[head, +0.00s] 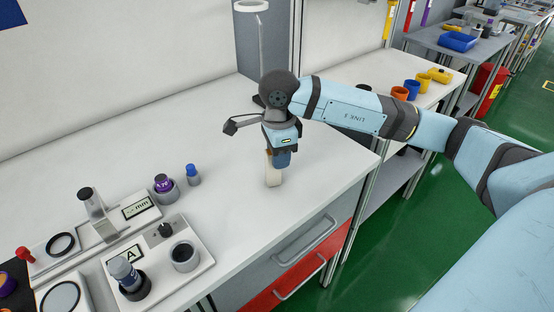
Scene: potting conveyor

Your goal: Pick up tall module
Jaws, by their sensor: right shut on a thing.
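The upper part of this piece is hidden by the blue end of the gripper. Its lower end is at or just above the table top; I cannot tell if it touches. My left gripper is not in view.
The white table (225,215) is clear around the gripper. A blue-capped cylinder (193,175) and a purple-capped one (163,184) stand to the left. Fixtures with a dark ring (60,244) and a grey cup (184,256) fill the lower left. A grey post (264,45) stands behind.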

